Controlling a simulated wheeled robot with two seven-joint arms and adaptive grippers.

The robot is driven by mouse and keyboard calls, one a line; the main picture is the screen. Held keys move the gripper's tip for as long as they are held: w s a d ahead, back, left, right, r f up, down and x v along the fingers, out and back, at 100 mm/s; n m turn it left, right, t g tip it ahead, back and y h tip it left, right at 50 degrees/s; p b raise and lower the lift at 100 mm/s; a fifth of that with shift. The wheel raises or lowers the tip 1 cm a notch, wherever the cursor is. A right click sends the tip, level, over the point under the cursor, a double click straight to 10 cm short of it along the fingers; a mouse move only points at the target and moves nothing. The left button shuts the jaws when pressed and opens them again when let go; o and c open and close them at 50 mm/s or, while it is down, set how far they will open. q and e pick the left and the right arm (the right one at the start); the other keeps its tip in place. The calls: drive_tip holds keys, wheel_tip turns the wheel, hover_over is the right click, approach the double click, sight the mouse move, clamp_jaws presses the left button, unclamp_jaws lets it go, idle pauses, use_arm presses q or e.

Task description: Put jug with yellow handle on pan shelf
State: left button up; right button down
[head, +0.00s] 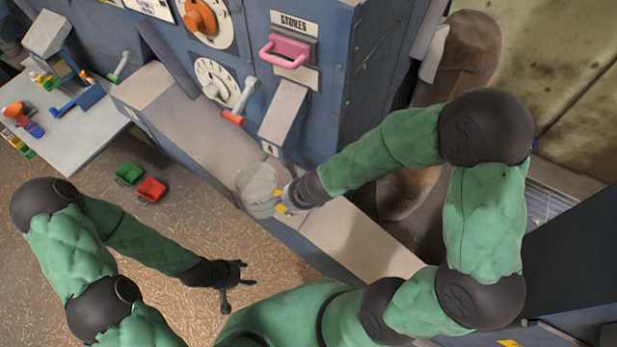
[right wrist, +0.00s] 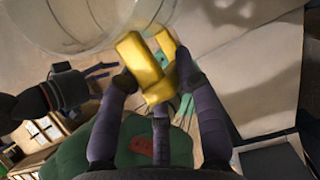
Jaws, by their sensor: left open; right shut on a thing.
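The clear jug (head: 256,188) with a yellow handle (head: 280,203) is at the beige ledge (head: 205,125), below the metal chute under the "STONES" label. I cannot tell whether its base touches the ledge. My right gripper (head: 287,197) is shut on the yellow handle. In the right wrist view the fingers (right wrist: 160,84) close around the yellow handle (right wrist: 140,62), and the clear jug wall (right wrist: 75,22) shows at upper left. My left gripper (head: 238,280) is open and empty over the floor. No pan shelf is clearly identifiable.
The blue-grey machine carries a pink handle (head: 285,51), a red-tipped lever (head: 240,102) and dials. A green bin (head: 129,173) and red bin (head: 151,190) sit on the floor. A table (head: 85,125) with small coloured tools stands left. Brown sacks stand upper right.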

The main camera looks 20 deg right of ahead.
drive_tip(key=w+d+p, duration=0.5)
drive_tip(key=w+d, duration=0.3)
drive_tip(key=d, duration=0.2)
wheel_tip(320, 180, down, 7)
drive_tip(key=b, duration=0.4)
drive_tip(key=shift+w+d, duration=0.2)
drive_tip(key=shift+d, duration=0.15)
drive_tip(key=c, duration=0.9)
unclamp_jaws()
drive_tip(key=shift+o, duration=0.2)
